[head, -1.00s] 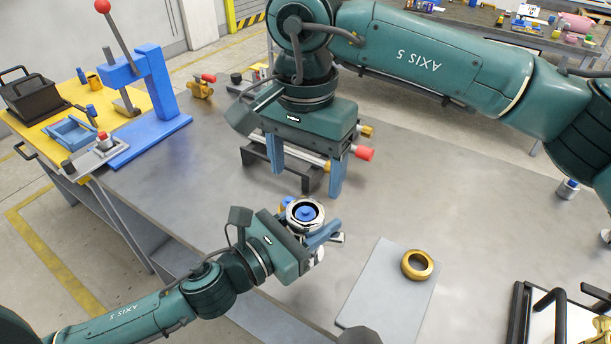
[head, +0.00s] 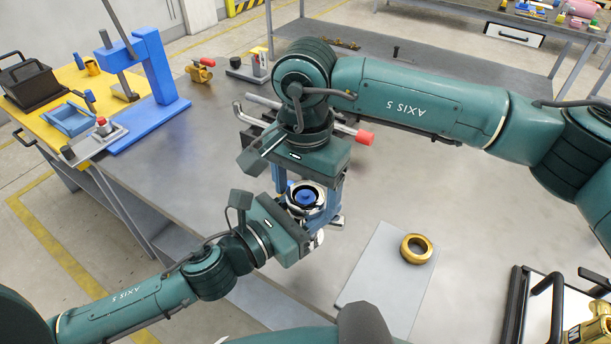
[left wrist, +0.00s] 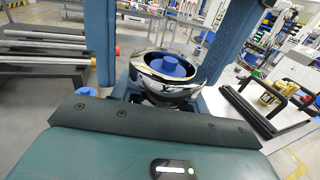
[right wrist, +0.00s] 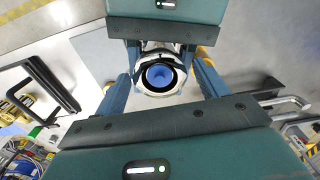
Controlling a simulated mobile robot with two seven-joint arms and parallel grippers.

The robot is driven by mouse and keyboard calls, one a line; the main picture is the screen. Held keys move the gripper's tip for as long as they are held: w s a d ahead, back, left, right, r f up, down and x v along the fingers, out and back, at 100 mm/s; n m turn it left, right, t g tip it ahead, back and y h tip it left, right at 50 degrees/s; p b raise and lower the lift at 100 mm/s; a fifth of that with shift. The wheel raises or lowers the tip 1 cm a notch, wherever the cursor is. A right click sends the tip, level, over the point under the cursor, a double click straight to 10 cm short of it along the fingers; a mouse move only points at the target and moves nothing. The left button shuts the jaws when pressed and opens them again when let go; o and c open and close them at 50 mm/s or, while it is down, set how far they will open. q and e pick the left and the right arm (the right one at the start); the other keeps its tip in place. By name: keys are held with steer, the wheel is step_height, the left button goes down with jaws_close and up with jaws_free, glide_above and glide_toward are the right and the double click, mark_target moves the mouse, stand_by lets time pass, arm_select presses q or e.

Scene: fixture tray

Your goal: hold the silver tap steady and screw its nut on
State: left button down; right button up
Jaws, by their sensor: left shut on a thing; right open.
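The silver tap (head: 318,239) stands upright over the table in my left gripper (head: 312,218), which is shut on it. A shiny silver ring with a blue centre (head: 306,196) tops the tap; I cannot tell whether this ring is the nut or part of the body. It also shows in the left wrist view (left wrist: 170,68) and the right wrist view (right wrist: 160,76). My right gripper (right wrist: 160,88) points down over the tap, open, with one blue finger on each side of the ring; contact cannot be told. A brass ring (head: 416,249) lies apart on a grey mat.
The grey mat (head: 372,275) is right of the tap. Behind my right gripper is a rack with a red-ended bar (head: 364,137). A blue press (head: 158,75) stands far left, and a black-handled tray (head: 540,310) is front right. The table's right middle is clear.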

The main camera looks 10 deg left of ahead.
steer(key=shift+c, duration=0.2)
steer(key=c, duration=1.1)
steer(key=m, duration=0.3)
steer(key=shift+o, duration=0.2)
steer(key=m, duration=0.4)
steer(key=shift+m, duration=0.3)
steer(key=shift+o, duration=0.3)
steer(key=m, duration=0.6)
steer(key=o, duration=1)
steer(key=shift+o, duration=0.3)
steer(key=shift+s, duration=0.1)
steer(key=shift+s+a, duration=0.1)
